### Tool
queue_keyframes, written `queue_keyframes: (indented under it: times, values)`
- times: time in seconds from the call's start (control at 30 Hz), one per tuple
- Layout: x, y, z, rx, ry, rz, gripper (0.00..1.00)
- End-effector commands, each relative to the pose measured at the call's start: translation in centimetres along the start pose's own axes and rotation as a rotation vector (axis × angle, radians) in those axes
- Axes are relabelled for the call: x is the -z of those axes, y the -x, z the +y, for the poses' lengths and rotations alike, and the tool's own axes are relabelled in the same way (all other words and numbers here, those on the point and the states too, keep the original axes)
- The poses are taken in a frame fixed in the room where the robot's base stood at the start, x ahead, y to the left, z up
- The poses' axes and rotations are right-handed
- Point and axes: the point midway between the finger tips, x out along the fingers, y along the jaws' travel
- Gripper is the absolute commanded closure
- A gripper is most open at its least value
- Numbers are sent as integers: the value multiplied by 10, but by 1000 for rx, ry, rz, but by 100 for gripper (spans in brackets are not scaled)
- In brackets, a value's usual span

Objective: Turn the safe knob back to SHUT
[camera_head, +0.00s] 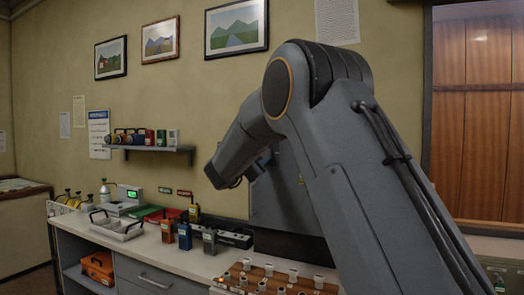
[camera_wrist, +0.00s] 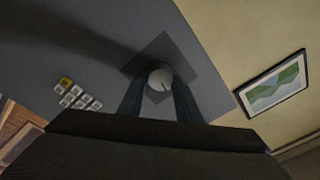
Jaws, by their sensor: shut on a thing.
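The safe knob (camera_wrist: 160,76) is a round pale knob on a dark square plate (camera_wrist: 160,52) in the wrist view. A short dark mark on its face points to the lower right; no SHUT lettering can be read. My gripper (camera_wrist: 158,92) has its two dark fingers on either side of the knob and is shut on it. The safe's grey face (camera_wrist: 100,35) fills the upper left of the wrist view. In the head view the grey safe (camera_head: 270,205) stands behind my arm, which hides the knob.
Several pale keypad buttons (camera_wrist: 80,97) sit left of the knob. A framed picture (camera_wrist: 272,85) hangs on the wall. On the counter are radios (camera_head: 184,236), a grey tray (camera_head: 116,228) and a wooden board (camera_head: 285,279) with several pegs. A shelf (camera_head: 150,149) is behind.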

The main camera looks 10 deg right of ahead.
Motion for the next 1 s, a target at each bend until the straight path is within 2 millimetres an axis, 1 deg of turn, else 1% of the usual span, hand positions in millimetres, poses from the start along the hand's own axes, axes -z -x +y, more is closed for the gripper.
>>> queue_keyframes:
  times: [0.2, 0.4, 0.6, 1.0]
  values:
    - [1, 0, -1, 12, 141, -10, 91]
    - [1, 0, -1, 20, 219, -14, 91]
    - [1, 0, -1, 24, 254, -15, 91]
    - [1, 0, -1, 25, 260, -15, 91]
